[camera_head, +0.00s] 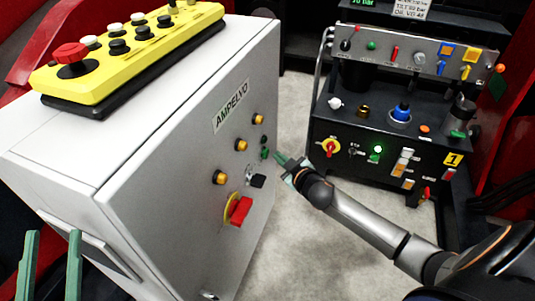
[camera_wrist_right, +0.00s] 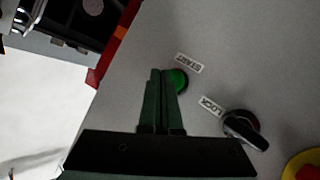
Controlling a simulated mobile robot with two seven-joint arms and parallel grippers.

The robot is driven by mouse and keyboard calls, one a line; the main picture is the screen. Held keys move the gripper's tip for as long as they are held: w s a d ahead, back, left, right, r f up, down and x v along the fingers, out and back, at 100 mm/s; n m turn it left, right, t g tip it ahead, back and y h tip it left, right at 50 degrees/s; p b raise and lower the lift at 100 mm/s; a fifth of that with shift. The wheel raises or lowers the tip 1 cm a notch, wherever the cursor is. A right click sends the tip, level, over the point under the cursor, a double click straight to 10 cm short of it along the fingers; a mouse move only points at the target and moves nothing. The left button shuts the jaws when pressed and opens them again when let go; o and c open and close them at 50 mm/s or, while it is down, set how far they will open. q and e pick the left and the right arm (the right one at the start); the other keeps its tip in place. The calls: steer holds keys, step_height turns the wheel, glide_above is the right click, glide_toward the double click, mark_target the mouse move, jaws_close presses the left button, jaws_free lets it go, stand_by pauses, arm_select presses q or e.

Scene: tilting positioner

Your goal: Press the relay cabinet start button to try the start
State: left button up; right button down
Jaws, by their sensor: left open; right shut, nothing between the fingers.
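The relay cabinet (camera_head: 150,190) is a light grey box with lamps, buttons and switches on its front. The green start button (camera_wrist_right: 179,80), beside a START label (camera_wrist_right: 190,64), shows in the right wrist view, partly covered by my fingertips. In the head view a small green spot (camera_head: 265,154) shows there. My right gripper (camera_head: 277,156) is shut and empty, its tips close to the button; it also shows in the right wrist view (camera_wrist_right: 161,72). I cannot tell whether they touch. My left gripper (camera_head: 54,232) is open and empty at the lower left, in front of the cabinet's side.
A black knob (camera_wrist_right: 244,128) with a LOCK label sits near the button. Below it is a red rotary switch (camera_head: 240,210) on yellow. A yellow pendant (camera_head: 130,50) lies on the cabinet top. A black control console (camera_head: 400,130) stands at the right, with grey floor between.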

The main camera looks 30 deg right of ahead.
steer(key=shift+w, duration=0.1)
stand_by(0.4)
steer(key=shift+w+a, duration=0.25)
steer(key=shift+w+a, duration=0.35)
stand_by(0.8)
steer(key=shift+s+d, duration=0.1)
steer(key=shift+s+d+p, duration=0.5)
steer(key=shift+s, duration=0.1)
stand_by(0.3)
steer(key=shift+s+d+p, duration=0.75)
steer(key=shift+s+d, duration=0.9)
steer(key=shift+s, duration=0.25)
